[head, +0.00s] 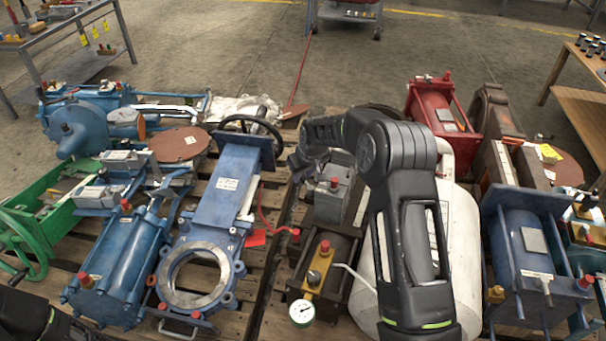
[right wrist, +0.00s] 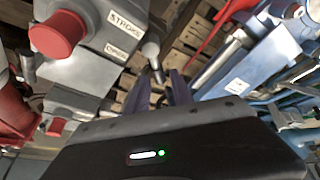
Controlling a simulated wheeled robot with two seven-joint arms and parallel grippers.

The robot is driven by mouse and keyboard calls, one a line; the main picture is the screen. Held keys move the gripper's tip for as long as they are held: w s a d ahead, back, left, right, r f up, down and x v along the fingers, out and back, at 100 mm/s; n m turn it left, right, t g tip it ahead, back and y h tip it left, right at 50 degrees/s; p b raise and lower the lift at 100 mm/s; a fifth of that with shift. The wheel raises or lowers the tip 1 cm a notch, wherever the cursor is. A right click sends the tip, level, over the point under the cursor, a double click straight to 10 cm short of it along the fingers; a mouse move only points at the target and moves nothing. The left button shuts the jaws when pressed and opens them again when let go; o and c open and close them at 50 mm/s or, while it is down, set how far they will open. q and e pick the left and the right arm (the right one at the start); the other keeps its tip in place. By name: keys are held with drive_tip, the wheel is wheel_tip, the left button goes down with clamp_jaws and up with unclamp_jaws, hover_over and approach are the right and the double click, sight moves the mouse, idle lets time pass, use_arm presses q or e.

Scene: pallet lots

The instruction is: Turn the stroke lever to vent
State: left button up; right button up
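The grey valve box with red caps (head: 334,205) stands on the pallet in the middle of the head view. In the right wrist view the box (right wrist: 85,65) carries a label reading STROKE (right wrist: 126,22) and a second, smaller label that is hard to read. In the head view my right gripper (head: 298,166) is left of the box. My left gripper is out of view.
A blue gate valve (head: 218,190) with a black handwheel lies left of the box. A brass-topped unit with a gauge (head: 302,312) stands in front. A white tank (head: 370,255) is right, partly behind my arm. Blue cylinders (head: 120,260) crowd the left.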

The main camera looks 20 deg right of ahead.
clamp_jaws()
drive_tip(key=shift+n, duration=0.3)
idle(0.3)
drive_tip(key=shift+s+a+n+g+y+p, duration=0.25)
drive_tip(key=shift+a+n+y, duration=0.2)
drive_tip(key=shift+n, duration=0.75)
drive_tip(key=shift+s+a+n+g+y+p, duration=0.15)
drive_tip(key=shift+a+n+y+p, duration=0.35)
drive_tip(key=shift+n, duration=0.7)
drive_tip(key=shift+s+a+n+g+y+p, duration=0.1)
drive_tip(key=shift+s+a+n+y+p, duration=0.15)
drive_tip(key=shift+n+y, duration=0.65)
drive_tip(key=shift+a+n+h, duration=0.1)
drive_tip(key=shift+n+h, duration=0.25)
drive_tip(key=shift+n, duration=0.05)
drive_tip(key=shift+o, duration=1.3)
unclamp_jaws()
